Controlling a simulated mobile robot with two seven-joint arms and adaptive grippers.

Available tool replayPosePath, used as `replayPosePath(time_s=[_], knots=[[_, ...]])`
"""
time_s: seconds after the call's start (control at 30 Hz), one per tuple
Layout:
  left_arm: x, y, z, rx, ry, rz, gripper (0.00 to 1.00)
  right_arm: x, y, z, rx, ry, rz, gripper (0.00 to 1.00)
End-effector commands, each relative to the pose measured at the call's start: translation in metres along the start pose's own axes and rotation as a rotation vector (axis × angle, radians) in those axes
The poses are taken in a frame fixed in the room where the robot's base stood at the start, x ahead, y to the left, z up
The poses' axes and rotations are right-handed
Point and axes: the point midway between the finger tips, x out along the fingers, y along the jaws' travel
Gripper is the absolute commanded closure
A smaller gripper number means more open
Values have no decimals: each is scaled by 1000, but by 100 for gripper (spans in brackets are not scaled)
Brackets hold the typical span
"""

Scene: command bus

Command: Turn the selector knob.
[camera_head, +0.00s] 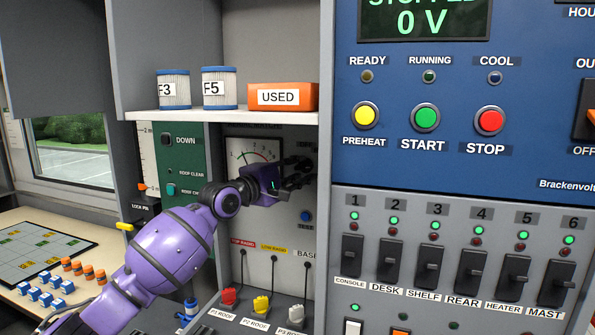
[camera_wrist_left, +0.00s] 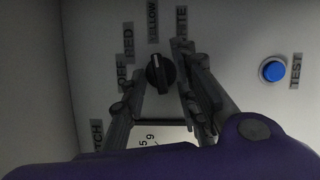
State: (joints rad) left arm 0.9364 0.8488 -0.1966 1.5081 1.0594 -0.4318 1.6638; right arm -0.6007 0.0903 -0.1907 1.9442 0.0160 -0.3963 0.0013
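The selector knob (camera_wrist_left: 160,73) is a black round knob on a pale panel in the left wrist view. Labels OFF, RED, YELLOW and one ending in "ITE" arc around its far side. Its ridge stands roughly upright in that view, about towards YELLOW. My left gripper (camera_wrist_left: 163,68) is open, one finger on each side of the knob, with visible gaps. In the head view my left gripper (camera_head: 297,178) is at the shaded panel right of the dial; the knob cannot be made out clearly there. My right gripper is not in view.
A blue TEST button (camera_wrist_left: 273,70) sits right of the knob. A dial meter (camera_head: 252,155) is beside the gripper. A shelf (camera_head: 225,116) with an orange USED box (camera_head: 283,97) is above.

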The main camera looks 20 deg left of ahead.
Motion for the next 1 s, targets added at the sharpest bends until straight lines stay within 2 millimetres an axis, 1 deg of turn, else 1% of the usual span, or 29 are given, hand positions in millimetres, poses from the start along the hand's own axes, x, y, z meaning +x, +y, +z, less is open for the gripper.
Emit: replayPosePath(time_s=[0.1,0.13,0.3,0.33,0.7,0.87,1.0], knots=[[0,0,0,0,0,0,72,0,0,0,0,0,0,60],[0,0,0,0,0,0,74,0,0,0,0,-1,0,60],[0,0,0,0,0,0,97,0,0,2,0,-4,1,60],[0,0,0,0,0,0,100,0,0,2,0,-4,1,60],[0,2,1,22,0,-9,100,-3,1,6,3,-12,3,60],[-1,5,2,85,-1,-33,100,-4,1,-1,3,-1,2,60],[-1,8,2,174,-2,-68,100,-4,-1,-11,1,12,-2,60]])
